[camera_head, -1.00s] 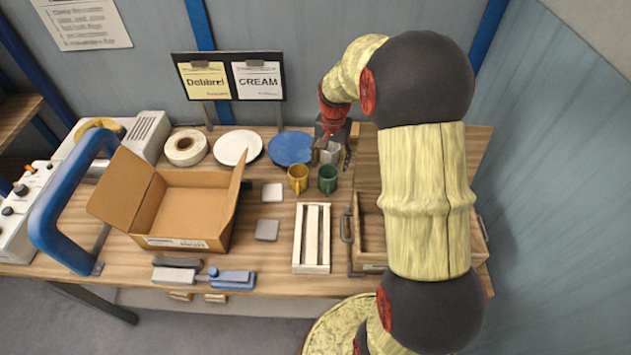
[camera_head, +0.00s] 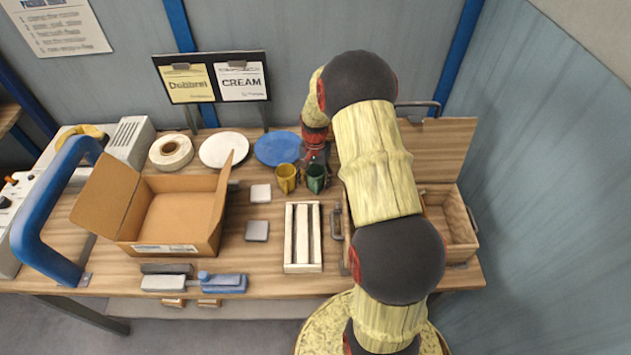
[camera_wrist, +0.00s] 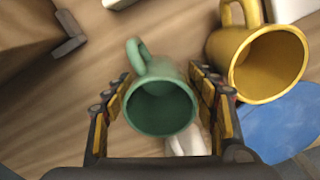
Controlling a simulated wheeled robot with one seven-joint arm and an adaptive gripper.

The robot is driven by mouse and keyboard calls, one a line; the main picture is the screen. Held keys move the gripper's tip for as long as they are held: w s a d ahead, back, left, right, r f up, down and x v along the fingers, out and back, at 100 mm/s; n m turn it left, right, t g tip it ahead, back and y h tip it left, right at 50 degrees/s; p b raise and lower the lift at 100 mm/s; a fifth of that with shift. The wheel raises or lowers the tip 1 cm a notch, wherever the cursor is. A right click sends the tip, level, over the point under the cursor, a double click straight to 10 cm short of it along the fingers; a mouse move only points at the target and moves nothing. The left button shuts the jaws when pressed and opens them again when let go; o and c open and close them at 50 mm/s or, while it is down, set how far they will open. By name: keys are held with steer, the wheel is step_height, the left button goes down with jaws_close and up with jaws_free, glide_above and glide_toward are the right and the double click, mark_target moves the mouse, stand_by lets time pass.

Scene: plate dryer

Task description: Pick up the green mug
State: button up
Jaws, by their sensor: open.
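The green mug (camera_head: 315,178) stands upright on the wooden table, just right of a yellow mug (camera_head: 287,177). In the wrist view the green mug (camera_wrist: 160,100) lies between the two fingers of my gripper (camera_wrist: 168,95), its opening facing the camera and its handle pointing up in the picture. The fingers are open, one on each side, with a small gap visible at both. The yellow mug (camera_wrist: 262,65) is close outside the right finger. In the head view my gripper (camera_head: 316,160) is at the green mug, its fingers hard to make out.
A blue plate (camera_head: 277,149) and a white plate (camera_head: 223,150) lie behind the mugs. A white slatted rack (camera_head: 303,237) is in front. A wooden box (camera_head: 452,225) is to the right, an open cardboard box (camera_head: 180,215) to the left. Something whitish shows below the green mug in the wrist view.

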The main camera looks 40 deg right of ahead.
steer(key=shift+f, duration=0.25)
steer(key=shift+c, duration=1.2)
steer(key=c, duration=1)
